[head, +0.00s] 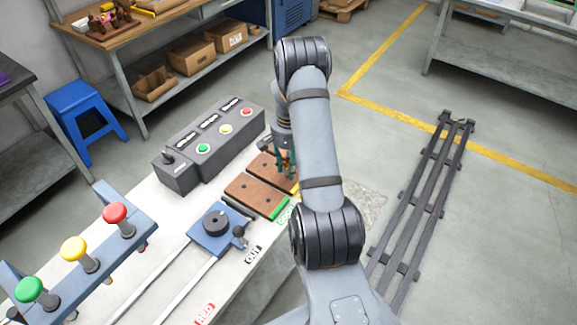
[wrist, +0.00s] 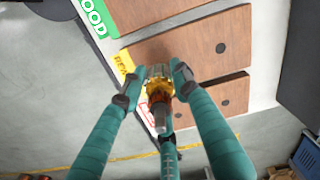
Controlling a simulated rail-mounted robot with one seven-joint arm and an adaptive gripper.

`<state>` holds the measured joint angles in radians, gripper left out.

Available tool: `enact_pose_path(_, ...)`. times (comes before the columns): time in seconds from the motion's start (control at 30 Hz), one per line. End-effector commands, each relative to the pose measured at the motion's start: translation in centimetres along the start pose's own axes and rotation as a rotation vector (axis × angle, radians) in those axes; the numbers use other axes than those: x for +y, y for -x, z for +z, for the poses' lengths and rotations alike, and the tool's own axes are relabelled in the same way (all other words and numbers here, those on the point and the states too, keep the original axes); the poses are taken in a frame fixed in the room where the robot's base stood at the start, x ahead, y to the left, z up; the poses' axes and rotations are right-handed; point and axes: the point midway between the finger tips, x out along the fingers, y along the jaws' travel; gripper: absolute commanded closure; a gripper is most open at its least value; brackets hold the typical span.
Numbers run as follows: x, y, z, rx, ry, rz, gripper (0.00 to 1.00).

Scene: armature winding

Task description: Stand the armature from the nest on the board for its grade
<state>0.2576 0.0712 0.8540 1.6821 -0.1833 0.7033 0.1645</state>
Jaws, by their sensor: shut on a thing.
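My gripper (wrist: 158,84) is shut on the armature (wrist: 159,92), a small part with a copper-and-yellow body and a metal shaft. In the wrist view the armature is between the teal fingers, its shaft pointing toward the camera. It is over the yellow-marked board (wrist: 195,48); I cannot tell whether it touches. The green-marked board (wrist: 150,12) lies above it in that view, and a third board (wrist: 228,95) below, near a red label. In the head view my gripper (head: 286,165) is over the boards, the armature hidden. A blue fixture (head: 204,239) with a black round part shows no armature.
A dark control box (head: 210,145) with green, yellow and red buttons stands behind the boards. A blue rail (head: 85,265) with red, yellow and green knobs is at the left. Floor lies right of the bench.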

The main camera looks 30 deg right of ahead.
Motion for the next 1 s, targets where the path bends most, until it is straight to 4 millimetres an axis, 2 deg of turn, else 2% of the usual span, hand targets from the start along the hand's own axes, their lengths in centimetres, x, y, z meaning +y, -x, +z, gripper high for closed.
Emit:
enact_pose_path(0.4,-0.01,-0.85,-0.03,0.001,0.0,0.0,1.0)
enact_pose_path(1.0,-0.01,-0.91,-0.03,0.001,0.0,0.0,1.0)
